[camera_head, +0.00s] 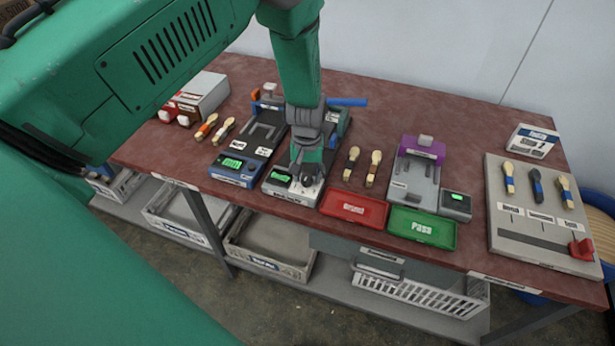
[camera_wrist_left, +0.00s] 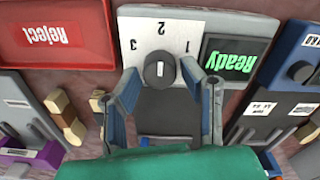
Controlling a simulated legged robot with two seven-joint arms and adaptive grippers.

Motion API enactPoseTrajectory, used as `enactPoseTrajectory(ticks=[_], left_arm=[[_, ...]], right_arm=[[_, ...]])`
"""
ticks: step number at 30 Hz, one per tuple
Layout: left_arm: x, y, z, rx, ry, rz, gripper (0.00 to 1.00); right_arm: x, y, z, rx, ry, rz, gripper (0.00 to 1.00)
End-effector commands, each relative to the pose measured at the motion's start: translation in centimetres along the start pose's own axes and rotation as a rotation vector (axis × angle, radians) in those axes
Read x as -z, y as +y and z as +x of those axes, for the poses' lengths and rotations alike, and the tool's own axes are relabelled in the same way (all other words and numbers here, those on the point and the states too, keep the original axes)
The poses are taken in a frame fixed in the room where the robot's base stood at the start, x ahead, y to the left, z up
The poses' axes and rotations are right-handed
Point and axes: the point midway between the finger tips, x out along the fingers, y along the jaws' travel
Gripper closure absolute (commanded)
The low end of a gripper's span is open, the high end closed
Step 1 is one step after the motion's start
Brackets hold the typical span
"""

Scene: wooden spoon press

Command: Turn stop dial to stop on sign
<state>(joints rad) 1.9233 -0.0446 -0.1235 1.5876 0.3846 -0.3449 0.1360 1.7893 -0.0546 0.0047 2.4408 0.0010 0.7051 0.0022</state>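A round dark dial (camera_wrist_left: 160,71) sits on a white plate (camera_wrist_left: 137,22) marked 1, 2 and 3 in the left wrist view. My left gripper (camera_wrist_left: 160,78) is open, with one finger on each side of the dial and gaps visible between. In the head view my left gripper (camera_head: 306,180) points down at this station and hides the dial. My right gripper is not in view.
A red "Reject" tray (camera_head: 355,208) and a green "Pass" tray (camera_head: 422,229) lie to the right. A similar station (camera_head: 235,170) stands close on the left. Wooden spoons (camera_head: 373,169) lie nearby. A grey board with a red knob (camera_head: 582,249) is at the far right.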

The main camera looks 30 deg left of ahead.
Motion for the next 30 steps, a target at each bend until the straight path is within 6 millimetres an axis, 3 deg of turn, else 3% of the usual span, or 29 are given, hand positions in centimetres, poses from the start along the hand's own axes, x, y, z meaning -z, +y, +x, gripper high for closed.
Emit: enactPoseTrajectory(ticks=[13, 24, 30], left_arm=[[-0.3, 0.0, -0.6, 0.001, -0.009, 0.001, 0.52], [-0.1, 0.1, -7.9, 0.000, -0.005, 0.001, 0.52], [0.0, 0.1, -10.8, 0.001, -0.007, 0.001, 0.52]], right_arm=[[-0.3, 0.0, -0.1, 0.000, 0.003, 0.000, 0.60], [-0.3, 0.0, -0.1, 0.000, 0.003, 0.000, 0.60], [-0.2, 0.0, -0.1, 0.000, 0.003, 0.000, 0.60]])
